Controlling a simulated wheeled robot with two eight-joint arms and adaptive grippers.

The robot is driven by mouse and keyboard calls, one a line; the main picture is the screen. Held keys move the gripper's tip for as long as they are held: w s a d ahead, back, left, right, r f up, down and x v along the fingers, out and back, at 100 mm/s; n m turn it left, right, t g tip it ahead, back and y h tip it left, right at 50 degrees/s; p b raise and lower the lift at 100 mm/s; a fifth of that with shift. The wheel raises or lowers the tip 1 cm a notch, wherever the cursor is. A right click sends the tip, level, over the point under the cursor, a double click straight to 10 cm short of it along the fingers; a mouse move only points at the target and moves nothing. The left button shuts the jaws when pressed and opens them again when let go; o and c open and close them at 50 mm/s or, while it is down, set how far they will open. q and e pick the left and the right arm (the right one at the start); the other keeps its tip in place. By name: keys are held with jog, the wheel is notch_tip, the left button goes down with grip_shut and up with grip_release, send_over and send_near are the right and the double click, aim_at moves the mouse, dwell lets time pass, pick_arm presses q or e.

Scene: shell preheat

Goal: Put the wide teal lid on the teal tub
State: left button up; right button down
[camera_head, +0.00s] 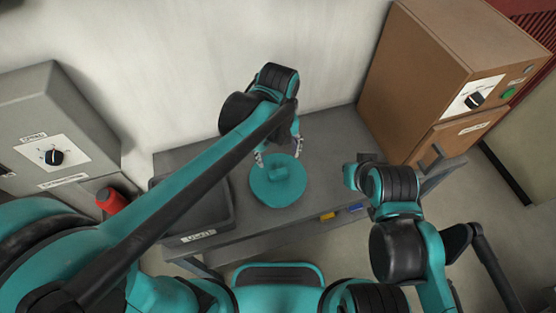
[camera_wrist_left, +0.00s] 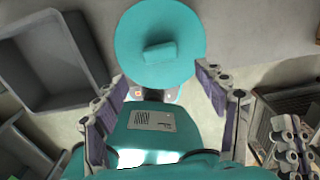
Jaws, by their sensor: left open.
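The wide teal lid (camera_head: 278,190) is a round disc with a raised block handle, over the middle of the grey bench. In the left wrist view the lid (camera_wrist_left: 135,45) lies just beyond the fingertips, with its handle facing me. I cannot make out the teal tub separately, nor tell whether it is under the lid. My left gripper (camera_head: 279,151) is open and empty at the lid's far edge; its spread fingers also show in the left wrist view (camera_wrist_left: 160,88). My right gripper (camera_head: 352,175) is at the bench's right part, its fingers unclear.
A dark open bin (camera_head: 222,222) with a front label stands on the bench's left. A grey cabinet with a dial (camera_head: 28,105) and a red cylinder (camera_head: 113,201) are at the left. A brown cabinet (camera_head: 425,60) stands at the right. Yellow (camera_head: 328,216) and blue tags mark the bench front.

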pick_arm(q)
jog(key=s+a+r+n+t, duration=0.1)
jog(key=s+a+n+t, duration=0.1)
jog(key=a+n, duration=0.7)
jog(key=s+a+r+n+t, duration=0.1)
jog(key=s+a+n+t, duration=0.2)
jog(key=n, duration=2)
jog(key=a+t, duration=0.2)
jog(key=a, duration=0.3)
jog(key=shift+a+r, duration=0.15)
jog(key=shift+a, duration=0.25)
jog(key=shift+s, duration=0.1)
notch_tip(320, 180, down, 5)
jog(key=b, duration=0.5)
jog(key=shift+f, duration=0.2)
